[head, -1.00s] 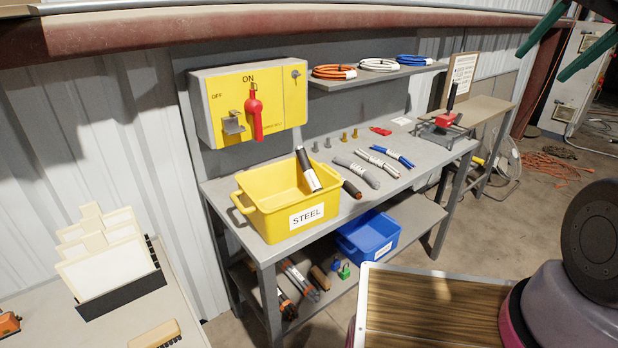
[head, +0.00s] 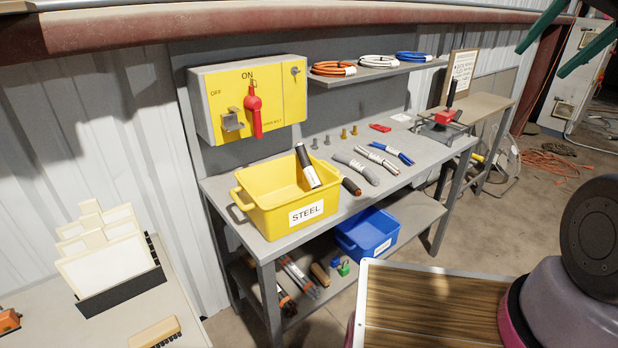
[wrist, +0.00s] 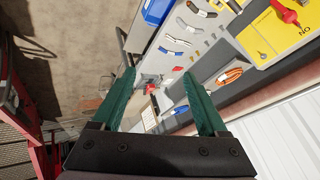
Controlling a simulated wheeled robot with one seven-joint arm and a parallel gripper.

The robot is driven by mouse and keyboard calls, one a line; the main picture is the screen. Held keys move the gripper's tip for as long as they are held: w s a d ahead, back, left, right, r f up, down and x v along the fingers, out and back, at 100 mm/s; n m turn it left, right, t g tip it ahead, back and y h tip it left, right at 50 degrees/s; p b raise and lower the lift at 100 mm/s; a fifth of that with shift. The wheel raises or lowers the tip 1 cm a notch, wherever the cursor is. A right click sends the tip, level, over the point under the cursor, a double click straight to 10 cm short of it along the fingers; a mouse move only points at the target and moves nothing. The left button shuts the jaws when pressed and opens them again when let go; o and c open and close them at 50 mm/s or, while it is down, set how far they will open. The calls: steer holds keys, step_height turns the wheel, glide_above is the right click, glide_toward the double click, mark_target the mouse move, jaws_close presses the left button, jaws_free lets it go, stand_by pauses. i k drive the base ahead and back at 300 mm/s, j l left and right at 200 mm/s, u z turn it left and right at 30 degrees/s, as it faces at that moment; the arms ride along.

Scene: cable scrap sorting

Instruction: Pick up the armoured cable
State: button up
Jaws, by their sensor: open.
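Which piece is the armoured cable is not certain. A thick black cable piece with a white label (head: 307,166) leans upright in the yellow STEEL bin (head: 265,222). Further right lie a grey bundle (head: 357,168), a silver-white bundle (head: 380,157) and a blue one (head: 391,153). My gripper (head: 541,62) shows at the top right, far from these pieces. In the wrist view my gripper (wrist: 160,80) is open and empty, its green fingers apart over the distant bench.
A yellow switch box (head: 205,105) with a red handle hangs behind the bench. A shelf (head: 375,73) holds cable coils. A red vice-like tool (head: 446,117) stands at the bench's right. A blue bin (head: 365,243) sits on the lower shelf. A wooden-topped surface (head: 430,305) is in front.

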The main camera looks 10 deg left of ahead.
mark_target(314, 183)
steer(key=i+l+u, duration=0.15)
steer(key=i+l, duration=0.6)
steer(key=i+u, duration=0.15)
steer(key=u, duration=1.35)
